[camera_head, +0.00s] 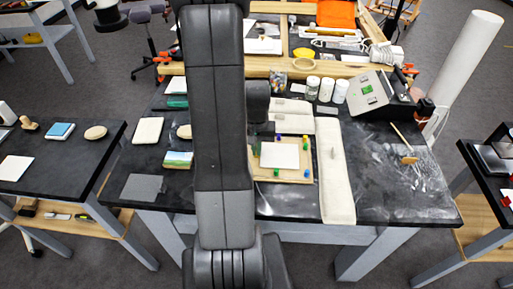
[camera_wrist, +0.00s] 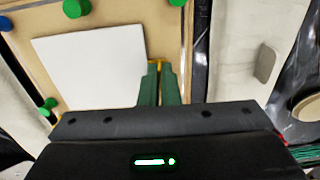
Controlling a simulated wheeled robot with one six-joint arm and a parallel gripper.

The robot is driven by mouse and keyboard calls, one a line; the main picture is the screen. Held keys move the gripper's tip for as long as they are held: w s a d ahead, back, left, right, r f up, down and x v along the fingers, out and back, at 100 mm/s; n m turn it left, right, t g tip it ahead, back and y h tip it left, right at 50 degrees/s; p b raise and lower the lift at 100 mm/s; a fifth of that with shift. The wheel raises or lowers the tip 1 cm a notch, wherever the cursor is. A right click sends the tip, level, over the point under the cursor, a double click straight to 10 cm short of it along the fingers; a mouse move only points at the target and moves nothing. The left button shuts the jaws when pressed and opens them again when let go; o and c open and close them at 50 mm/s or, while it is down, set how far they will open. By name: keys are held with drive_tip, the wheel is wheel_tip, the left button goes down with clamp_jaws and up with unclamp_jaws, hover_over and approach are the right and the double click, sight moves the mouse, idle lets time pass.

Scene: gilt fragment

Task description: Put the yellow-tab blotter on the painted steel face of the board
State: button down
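The tan board (camera_head: 293,176) lies on the dark bench with a white square sheet (camera_head: 279,156) on its face and several coloured round pieces around it. In the wrist view the board (camera_wrist: 112,20) and the white sheet (camera_wrist: 90,66) lie below my gripper. My gripper (camera_wrist: 160,72) has two green fingers close together over the sheet's right edge. A little yellow shows at their tips; I cannot tell whether it is a tab between them or part of something below. I cannot make out a yellow-tab blotter for certain. In the head view my arm hides part of the bench.
Several jars (camera_head: 326,90) and a sloped grey box (camera_head: 368,91) stand behind. A cream pad (camera_head: 148,130) and a grey sheet (camera_head: 143,188) lie at left. The bench's front right is fairly clear.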

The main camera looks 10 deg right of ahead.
drive_tip(key=c, duration=1.6)
unclamp_jaws()
